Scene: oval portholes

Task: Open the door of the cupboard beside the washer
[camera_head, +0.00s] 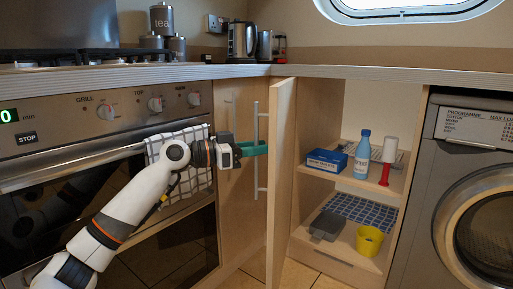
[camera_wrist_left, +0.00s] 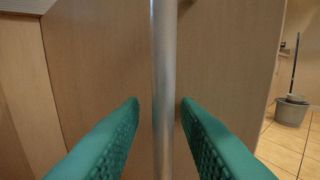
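The cupboard door (camera_head: 281,180) beside the washer (camera_head: 470,190) stands wide open, swung out toward me, with the shelves behind it exposed. Its long vertical metal handle (camera_head: 257,178) is on the door's left-facing side. My left gripper (camera_head: 262,148) is at the handle, at about its mid-height. In the left wrist view the green fingers (camera_wrist_left: 160,103) stand apart on either side of the handle bar (camera_wrist_left: 164,60), with small gaps showing on both sides. My right gripper is not in view.
The cupboard (camera_head: 345,262) holds a blue box (camera_head: 326,161), a blue bottle (camera_head: 362,155), a yellow cup (camera_head: 369,241) and a grey container (camera_head: 327,226). The oven (camera_head: 110,150) with a towel is at left. A bucket (camera_wrist_left: 291,111) stands on the tiled floor.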

